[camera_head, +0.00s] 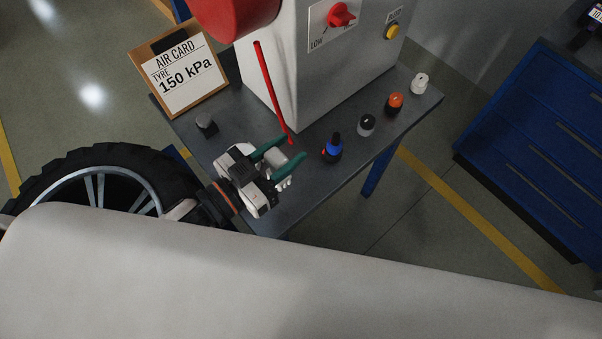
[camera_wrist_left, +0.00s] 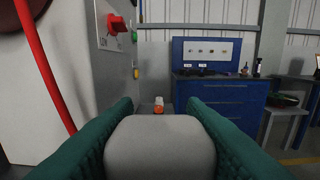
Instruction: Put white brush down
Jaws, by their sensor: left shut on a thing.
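My left gripper (camera_head: 288,157) is over the near left part of the dark workbench (camera_head: 312,187), its green fingers shut on a pale grey-white thing. This looks like the white brush (camera_head: 283,172); small whitish bits show at its lower side in the head view. In the left wrist view the brush (camera_wrist_left: 160,148) is a smooth, rounded pale block between both fingers (camera_wrist_left: 160,130). Its underside is hidden there, and I cannot tell whether it touches the bench. My right gripper is not in view.
A red hose (camera_head: 268,90) hangs close beside the gripper, by the grey machine (camera_head: 350,70). A blue-and-black item (camera_head: 333,150), a black one (camera_head: 367,125), an orange one (camera_head: 395,104) and a white one (camera_head: 420,83) line the bench.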

